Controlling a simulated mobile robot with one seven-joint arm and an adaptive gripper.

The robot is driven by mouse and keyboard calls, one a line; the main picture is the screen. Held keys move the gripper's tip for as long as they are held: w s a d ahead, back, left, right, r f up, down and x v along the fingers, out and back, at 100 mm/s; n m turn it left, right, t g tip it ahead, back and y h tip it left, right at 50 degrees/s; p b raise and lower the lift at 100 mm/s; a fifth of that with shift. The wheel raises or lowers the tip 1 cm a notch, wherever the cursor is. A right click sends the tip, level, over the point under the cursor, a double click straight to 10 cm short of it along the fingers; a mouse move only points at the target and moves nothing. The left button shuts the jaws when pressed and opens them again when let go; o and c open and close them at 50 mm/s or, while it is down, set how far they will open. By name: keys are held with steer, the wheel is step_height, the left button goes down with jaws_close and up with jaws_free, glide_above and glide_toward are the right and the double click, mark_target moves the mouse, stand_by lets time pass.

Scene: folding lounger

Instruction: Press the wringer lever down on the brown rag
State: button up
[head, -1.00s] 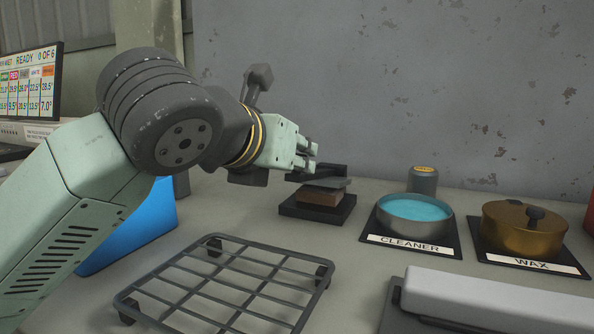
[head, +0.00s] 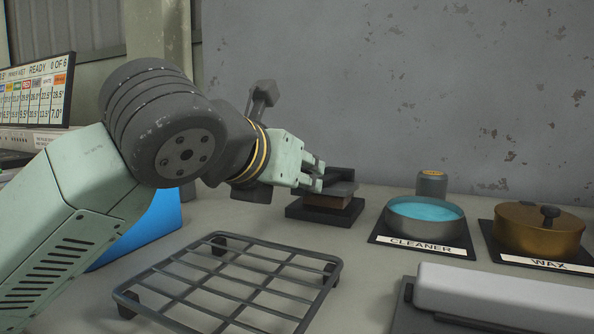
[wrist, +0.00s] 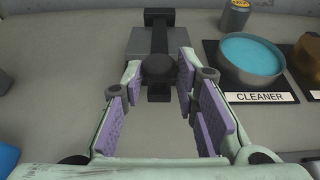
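The dark wringer (head: 308,212) stands on the table near the back wall, with the brown rag (head: 326,201) lying in it under the dark pressing plate (head: 343,187). In the wrist view the wringer lever (wrist: 158,35) runs towards me and ends in a round black knob (wrist: 157,67). My gripper (head: 320,179) is at the lever's near end, just left of and slightly above the rag. In the wrist view my gripper (wrist: 159,84) is open, its purple pads apart on either side of the knob. Contact with the knob cannot be told. The rag is hidden in the wrist view.
A pan of blue cleaner (head: 425,214) and a brass wax pot (head: 540,232) stand to the right, with a grey can (head: 431,184) behind. A wire rack (head: 230,280) lies in front. A blue box (head: 140,232) is behind my arm, and a pale bar (head: 510,298) is front right.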

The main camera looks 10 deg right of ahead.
steer(key=o, duration=0.3)
steer(key=shift+r, duration=0.1)
steer(key=shift+a, duration=0.1)
steer(key=v, duration=1.2)
